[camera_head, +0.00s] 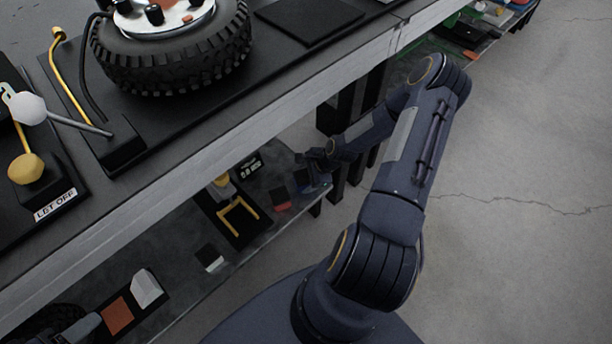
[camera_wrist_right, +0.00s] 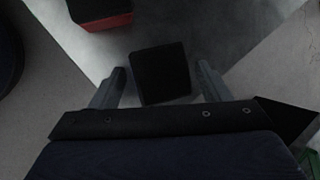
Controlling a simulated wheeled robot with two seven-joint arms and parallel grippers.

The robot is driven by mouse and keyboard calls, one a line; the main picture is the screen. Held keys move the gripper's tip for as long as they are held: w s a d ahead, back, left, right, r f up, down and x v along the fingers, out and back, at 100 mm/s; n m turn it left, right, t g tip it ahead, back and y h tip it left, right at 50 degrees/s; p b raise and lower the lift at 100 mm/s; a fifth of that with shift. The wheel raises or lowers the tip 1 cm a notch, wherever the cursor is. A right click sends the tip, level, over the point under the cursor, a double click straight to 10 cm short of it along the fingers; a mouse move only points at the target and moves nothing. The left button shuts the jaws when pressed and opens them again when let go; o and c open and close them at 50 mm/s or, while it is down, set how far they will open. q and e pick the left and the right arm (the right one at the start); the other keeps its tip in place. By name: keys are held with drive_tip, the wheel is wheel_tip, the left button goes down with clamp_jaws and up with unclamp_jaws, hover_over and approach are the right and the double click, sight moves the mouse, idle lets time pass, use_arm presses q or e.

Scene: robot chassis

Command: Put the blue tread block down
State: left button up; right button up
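The blue tread block (camera_head: 302,178) appears as a small dark, bluish block at the right end of the lower shelf. In the right wrist view a black-topped block (camera_wrist_right: 160,73) lies between my fingers; its blue side does not show there. My right gripper (camera_wrist_right: 162,69) is open around it, with a narrow gap on each side. In the head view my right gripper (camera_head: 318,167) is at the block, partly covering it. The block looks seated on the shelf, but its underside is hidden.
A red block with a black top (camera_head: 281,199) stands beside it, also in the right wrist view (camera_wrist_right: 100,12). The lower shelf (camera_head: 180,285) also holds a yellow fork-shaped piece (camera_head: 238,217) and a white-sided block (camera_head: 210,258). The upper bench edge (camera_head: 200,150) overhangs the shelf.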

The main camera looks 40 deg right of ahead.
drive_tip(key=shift+o, duration=1)
drive_tip(key=shift+r, duration=0.1)
drive_tip(key=shift+r, duration=0.25)
drive_tip(key=p+v, duration=0.5)
drive_tip(key=v, duration=0.6)
drive_tip(key=shift+s+r, duration=0.25)
drive_tip(key=shift+r, duration=0.05)
drive_tip(key=shift+d, duration=0.15)
